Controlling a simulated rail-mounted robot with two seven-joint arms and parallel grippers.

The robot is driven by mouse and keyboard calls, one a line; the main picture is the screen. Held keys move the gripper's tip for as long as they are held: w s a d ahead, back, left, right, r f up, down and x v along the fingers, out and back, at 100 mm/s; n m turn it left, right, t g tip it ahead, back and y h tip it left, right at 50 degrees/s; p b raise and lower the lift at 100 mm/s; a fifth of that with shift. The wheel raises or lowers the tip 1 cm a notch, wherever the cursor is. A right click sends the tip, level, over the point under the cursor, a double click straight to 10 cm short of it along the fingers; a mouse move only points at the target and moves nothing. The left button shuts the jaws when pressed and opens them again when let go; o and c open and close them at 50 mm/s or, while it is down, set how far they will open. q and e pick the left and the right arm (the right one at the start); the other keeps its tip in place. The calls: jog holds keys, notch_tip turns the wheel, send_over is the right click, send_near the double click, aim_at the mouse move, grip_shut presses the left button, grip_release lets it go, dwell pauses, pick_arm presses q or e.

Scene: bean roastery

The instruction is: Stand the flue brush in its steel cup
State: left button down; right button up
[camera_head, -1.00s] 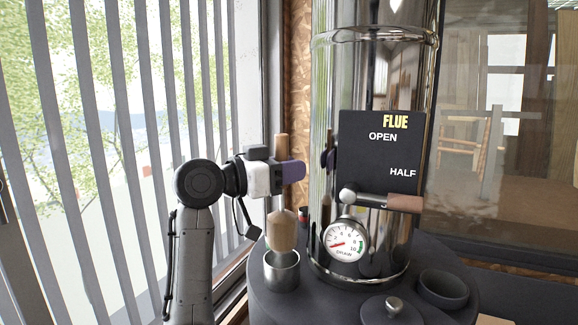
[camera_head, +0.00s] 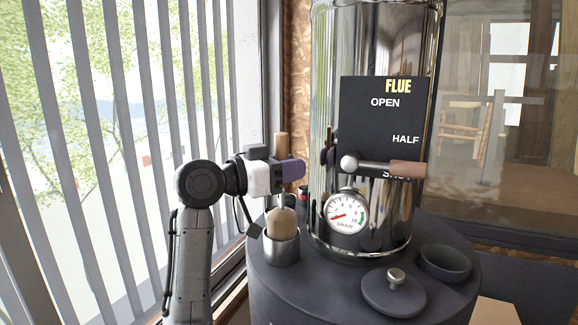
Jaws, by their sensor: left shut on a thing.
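My left gripper (camera_head: 284,171) is shut on the flue brush's wooden handle (camera_head: 281,147). The brush hangs upright below the jaws, with a thin metal stem and a tan head (camera_head: 281,222). The lower part of the head is inside the steel cup (camera_head: 282,250), hidden by its front wall. The cup stands on the dark round top at the foot of the flue. I cannot tell whether the head touches the cup's bottom. My right gripper is not in view.
The shiny flue pipe (camera_head: 372,28) stands close right of the gripper, with a black sign (camera_head: 375,110), a wooden-handled lever (camera_head: 407,169) and a draw gauge (camera_head: 346,211). A knobbed lid (camera_head: 394,291) and dark bowl (camera_head: 445,263) lie right. Window slats are left.

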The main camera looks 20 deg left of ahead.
pick_arm(q)
jog(key=c, duration=0.8)
grip_release()
jog(key=shift+c, duration=0.2)
jog(key=shift+s+a+f, duration=0.1)
jog(key=shift+s+a, duration=0.15)
jog(key=shift+a, duration=0.05)
jog(key=b+v, duration=0.5)
jog(key=v, duration=0.8)
